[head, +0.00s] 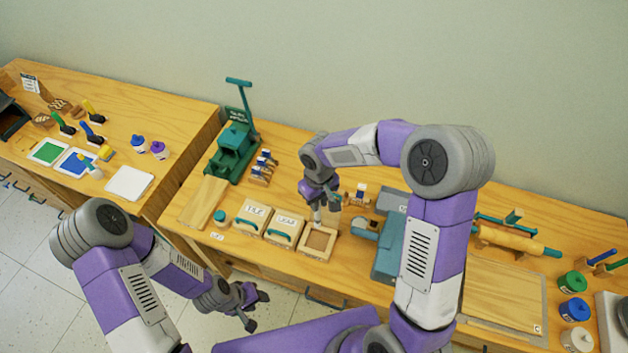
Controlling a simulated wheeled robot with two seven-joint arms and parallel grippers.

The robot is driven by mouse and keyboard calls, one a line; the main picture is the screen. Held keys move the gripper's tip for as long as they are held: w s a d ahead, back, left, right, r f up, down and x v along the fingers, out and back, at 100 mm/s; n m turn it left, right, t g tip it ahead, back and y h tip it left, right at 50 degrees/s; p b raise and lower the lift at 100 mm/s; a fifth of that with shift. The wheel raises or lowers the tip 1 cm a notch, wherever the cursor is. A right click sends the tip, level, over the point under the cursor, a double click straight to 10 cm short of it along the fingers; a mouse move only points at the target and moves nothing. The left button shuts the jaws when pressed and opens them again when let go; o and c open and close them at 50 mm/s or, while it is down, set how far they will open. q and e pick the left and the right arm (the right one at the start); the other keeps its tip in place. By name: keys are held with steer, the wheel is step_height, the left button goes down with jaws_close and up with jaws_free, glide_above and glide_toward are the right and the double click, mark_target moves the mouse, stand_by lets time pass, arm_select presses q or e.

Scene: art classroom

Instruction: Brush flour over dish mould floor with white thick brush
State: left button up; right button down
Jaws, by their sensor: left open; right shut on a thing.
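The dish mould (304,252) is a square pale wooden frame with a darker recessed floor, on the workbench in the head view. My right gripper (321,204) points down just above its back edge and is shut on a thin pale thing, which looks like the white thick brush (317,215). The gripper hides most of the brush, and I cannot tell whether its tip touches the mould. Flour is too small to make out on the mould floor. My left gripper (254,309) is open and empty, low in front of the bench, apart from everything.
Two lidded wooden moulds with green handles (252,217) (285,228) stand left of the dish mould. A grey-blue machine (387,255) stands close on its right. A green press (235,150) and small blue-and-white items (262,166) are further back left.

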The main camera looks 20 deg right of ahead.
mark_target(318, 221)
steer(key=shift+s+f, duration=0.3)
steer(key=shift+s, duration=0.1)
step_height(318, 221, down, 3)
steer(key=b, duration=0.2)
steer(key=shift+f+b, duration=0.1)
steer(key=shift+b, duration=0.2)
step_height(318, 221, down, 5)
steer(key=b, duration=0.4)
arm_select(q)
step_height(318, 221, down, 8)
steer(key=b, duration=0.1)
steer(key=shift+s+b, duration=0.25)
steer(key=shift+b, duration=0.05)
arm_select(e)
steer(key=shift+f, duration=1)
arm_select(q)
steer(key=shift+f+b, duration=0.7)
steer(key=shift+f, duration=0.1)
arm_select(e)
steer(key=shift+f, duration=0.55)
steer(key=shift+w+a, duration=0.2)
arm_select(q)
steer(key=shift+f+b, duration=0.35)
arm_select(e)
steer(key=shift+w+a, duration=0.25)
steer(key=shift+a, duration=0.15)
steer(key=shift+s+d, duration=0.1)
